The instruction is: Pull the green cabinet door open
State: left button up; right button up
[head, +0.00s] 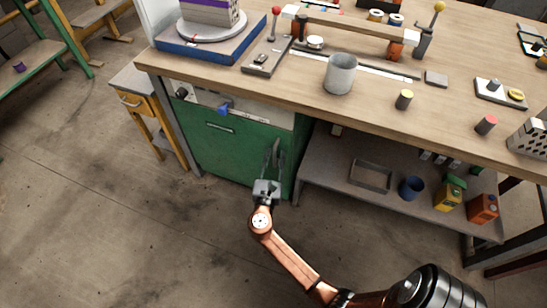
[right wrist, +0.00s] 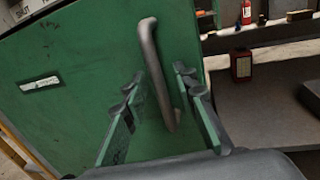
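The green cabinet door (head: 222,147) is under the workbench at left and looks shut. It fills much of the right wrist view (right wrist: 70,100), with a small label plate on it. Its grey bar handle (right wrist: 150,50) stands upright, slightly tilted, near the door's right edge. My right gripper (head: 271,155) is in front of the door at the handle. In the right wrist view its two fingers (right wrist: 160,80) are open, one on each side of the handle, with gaps showing. In the head view the fingers largely hide the handle. My left gripper is not in view.
The workbench top (head: 330,103) above holds a grey cup (head: 340,73) and several tools. A low shelf (head: 330,165) right of the cabinet carries a tray, a blue cup (head: 411,187) and coloured containers. The floor in front is clear.

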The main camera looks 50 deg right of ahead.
grip_shut()
dwell(0.6)
